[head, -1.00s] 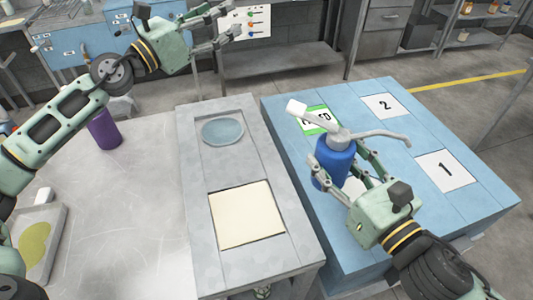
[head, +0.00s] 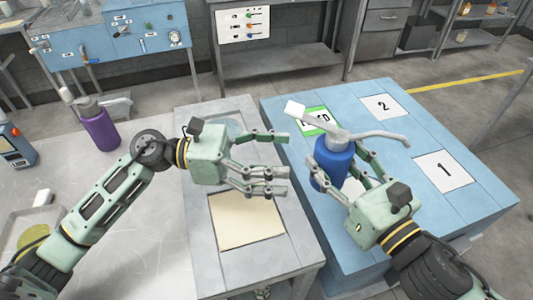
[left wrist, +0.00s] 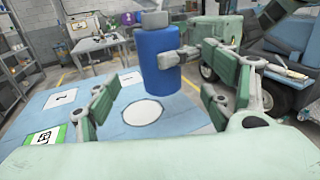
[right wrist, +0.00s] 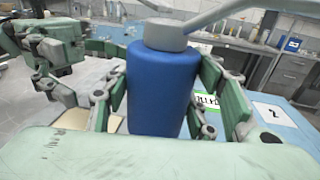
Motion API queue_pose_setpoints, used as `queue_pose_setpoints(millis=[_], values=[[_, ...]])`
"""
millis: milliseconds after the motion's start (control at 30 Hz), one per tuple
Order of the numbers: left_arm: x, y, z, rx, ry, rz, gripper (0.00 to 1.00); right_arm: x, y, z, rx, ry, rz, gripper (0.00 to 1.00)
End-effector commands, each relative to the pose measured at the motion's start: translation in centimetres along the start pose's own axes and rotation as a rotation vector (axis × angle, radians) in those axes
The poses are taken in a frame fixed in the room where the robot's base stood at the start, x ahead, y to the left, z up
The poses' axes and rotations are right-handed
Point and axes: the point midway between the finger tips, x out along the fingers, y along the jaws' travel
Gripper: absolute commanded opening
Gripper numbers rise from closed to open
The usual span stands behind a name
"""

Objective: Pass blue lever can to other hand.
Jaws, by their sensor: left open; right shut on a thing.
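The blue lever can (head: 333,165) has a blue body, a grey cap, a long grey spout and a lever with a white end. My right gripper (head: 350,170) is shut on its body and holds it upright above the blue table. The can fills the middle of the right wrist view (right wrist: 163,90). My left gripper (head: 282,160) is open and empty, left of the can, its fingers pointing toward it. In the left wrist view the can (left wrist: 159,58) stands ahead, beyond and between the open fingertips, apart from them.
The blue table (head: 455,215) has pads marked 1 (head: 444,170) and 2 (head: 386,106) and a green-edged sign (head: 314,120). A grey stand with a cream pad (head: 240,232) lies below my left gripper. A purple can (head: 98,128) stands on the left table.

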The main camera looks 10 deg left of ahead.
Motion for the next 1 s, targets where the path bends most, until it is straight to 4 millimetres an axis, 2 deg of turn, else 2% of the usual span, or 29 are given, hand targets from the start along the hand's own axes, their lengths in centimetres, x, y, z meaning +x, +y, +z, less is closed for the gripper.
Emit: queue_pose_setpoints(millis=[300, 500, 700, 933, 1000], values=[[6.2, 0.0, 0.2, 0.0, -0.004, -0.002, 0.75, 0.0, 0.0, 0.1, -0.001, -0.003, 0.001, 0.12], [8.8, 0.0, 0.1, 0.001, -0.001, 0.0, 0.75, 0.0, 0.0, 0.1, -0.001, -0.003, 0.001, 0.12], [9.8, 0.1, 0.1, 0.0, 0.0, 0.002, 0.75, 0.0, 0.0, 0.1, -0.001, -0.003, 0.001, 0.12], [9.9, 0.0, 0.1, -0.001, 0.0, 0.002, 0.75, 0.0, 0.0, 0.1, -0.001, -0.003, 0.001, 0.12], [9.9, 0.0, 0.1, -0.001, 0.0, 0.002, 0.7, 0.0, 0.0, 0.1, -0.001, -0.003, 0.001, 0.12]])
